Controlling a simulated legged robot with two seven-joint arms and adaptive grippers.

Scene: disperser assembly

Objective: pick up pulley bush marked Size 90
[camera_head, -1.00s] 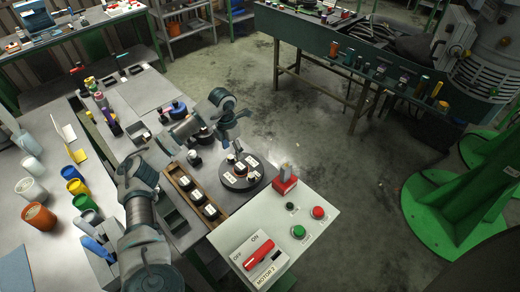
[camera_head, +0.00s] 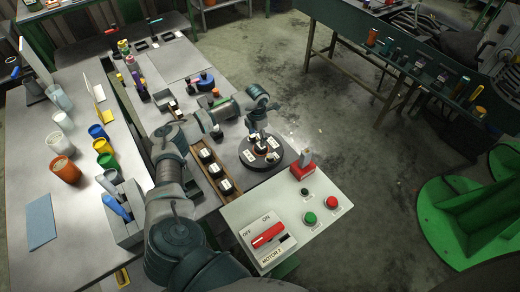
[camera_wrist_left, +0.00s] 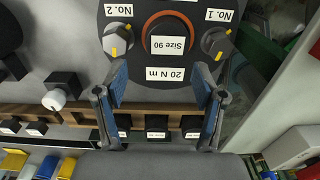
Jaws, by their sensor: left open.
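The bush marked Size 90 (camera_wrist_left: 168,38) sits inside an orange ring at the middle of a dark round plate (camera_wrist_left: 125,65). Two knobs, labelled No. 2 (camera_wrist_left: 118,40) and No. 1 (camera_wrist_left: 216,42), flank it, and a "20 N m" label is below it. In the head view the round plate (camera_head: 246,158) lies on the bench near its right edge. My left gripper (camera_wrist_left: 161,82) is open, pointing down above the plate; its fingers appear on both sides just below the bush, holding nothing. My left gripper (camera_head: 258,132) partly hides the bush in the head view. My right gripper is not in view.
A wooden tray (camera_head: 208,170) with labelled dark blocks lies left of the plate. A motor panel (camera_head: 290,215) with a red switch and buttons stands in front. A red-based block (camera_head: 303,168) is close on the right. Cups and tools crowd the left table.

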